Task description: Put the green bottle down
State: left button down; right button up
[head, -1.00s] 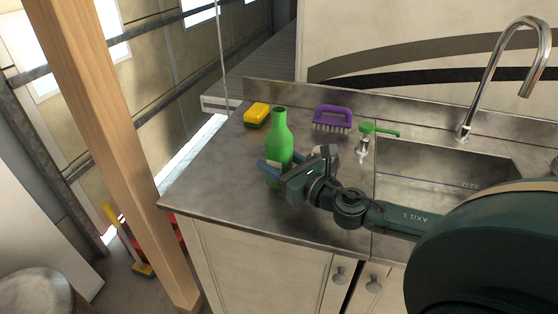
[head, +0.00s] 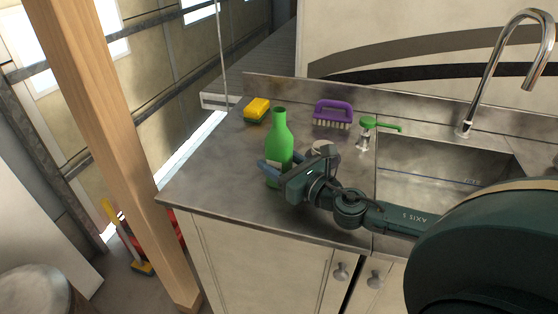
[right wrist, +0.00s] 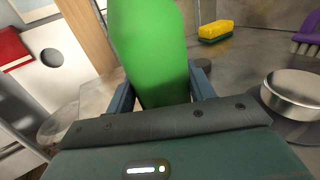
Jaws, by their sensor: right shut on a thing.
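The green bottle (head: 279,143) stands upright at the left part of the metal counter (head: 215,185), with its lower part hidden by my gripper. My right gripper (head: 273,170) is shut on the bottle's lower body. In the right wrist view the bottle (right wrist: 152,50) is between the two fingers (right wrist: 160,92). I cannot tell whether its base touches the counter. My left gripper is not in view.
A round metal tin (right wrist: 292,94) is close to the right gripper. The sink (head: 430,165) and tap (head: 487,80) are at right.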

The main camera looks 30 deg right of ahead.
jog(key=o, duration=1.3)
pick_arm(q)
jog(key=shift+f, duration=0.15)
pick_arm(e)
jog(key=shift+s+d+f, duration=0.1)
jog(key=shift+s+f, duration=0.1)
jog(key=shift+s, duration=0.4)
jog(key=s+b, duration=0.1)
jog(key=s, duration=0.2)
jog(key=s+d+b, duration=0.1)
jog(key=s, duration=0.3)
jog(key=s+d, duration=0.1)
jog(key=s, duration=0.2)
jog(key=shift+s+r+b, duration=0.1)
jog(key=shift+s+b, duration=0.25)
jog(key=shift+b, duration=0.05)
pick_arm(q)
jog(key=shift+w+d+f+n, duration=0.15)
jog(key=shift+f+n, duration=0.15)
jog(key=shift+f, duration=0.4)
pick_arm(e)
jog(key=shift+s+r, duration=0.15)
jog(key=shift+s, duration=0.35)
grip_shut()
